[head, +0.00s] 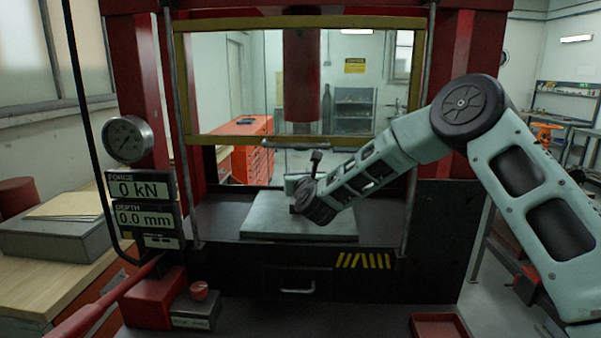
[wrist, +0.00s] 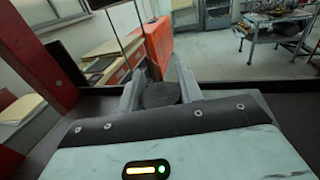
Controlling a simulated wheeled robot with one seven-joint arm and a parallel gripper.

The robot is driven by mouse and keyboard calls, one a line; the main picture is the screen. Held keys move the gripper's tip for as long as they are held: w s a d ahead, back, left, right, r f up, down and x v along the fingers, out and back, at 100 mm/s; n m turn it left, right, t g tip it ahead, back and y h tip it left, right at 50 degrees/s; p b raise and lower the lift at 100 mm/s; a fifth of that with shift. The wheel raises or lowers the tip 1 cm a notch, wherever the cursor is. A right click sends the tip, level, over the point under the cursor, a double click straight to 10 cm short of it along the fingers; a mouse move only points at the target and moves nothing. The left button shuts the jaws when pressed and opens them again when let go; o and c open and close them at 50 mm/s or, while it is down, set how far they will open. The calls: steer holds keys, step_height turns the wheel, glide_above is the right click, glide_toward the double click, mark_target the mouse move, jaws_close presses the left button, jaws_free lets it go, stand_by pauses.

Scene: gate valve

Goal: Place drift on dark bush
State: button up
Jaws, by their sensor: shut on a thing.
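In the wrist view, my gripper (wrist: 158,84) has its two grey fingers on either side of a dark round piece (wrist: 161,94), which I take to be the drift, and is shut on it. Only its dark round top shows clearly. In the head view, my wrist hides most of my gripper (head: 294,184), which is over the grey plate (head: 262,222) on the press bed, below the red ram (head: 302,75). The drift cannot be made out there. I cannot make out the dark bush in either view; it may be hidden behind my wrist or gripper.
The press has red columns, a yellow-framed guard (head: 183,85) and thin upright rods at the sides. A force and depth display (head: 142,205) reads 0 kN and 0.0 mm. A red tray (head: 438,326) lies at the front right. A red tool cabinet (head: 250,150) stands behind.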

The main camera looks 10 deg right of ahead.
steer(key=shift+f+p, duration=0.3)
steer(key=shift+f, duration=0.4)
steer(key=shift+f+b, duration=0.2)
steer(key=shift+b, duration=0.25)
steer(key=o, duration=1.2)
steer(key=shift+r+p, duration=0.2)
steer(key=shift+p, duration=0.2)
steer(key=shift+s+f+b, duration=0.15)
steer(key=shift+s+b, duration=0.2)
steer(key=s+b, duration=0.1)
steer(key=s, duration=0.2)
steer(key=s+b, duration=0.2)
steer(key=s, duration=0.2)
steer(key=s+a+b, duration=0.1)
steer(key=s, duration=0.3)
steer(key=shift+s+b, duration=0.2)
steer(key=shift+b, duration=0.1)
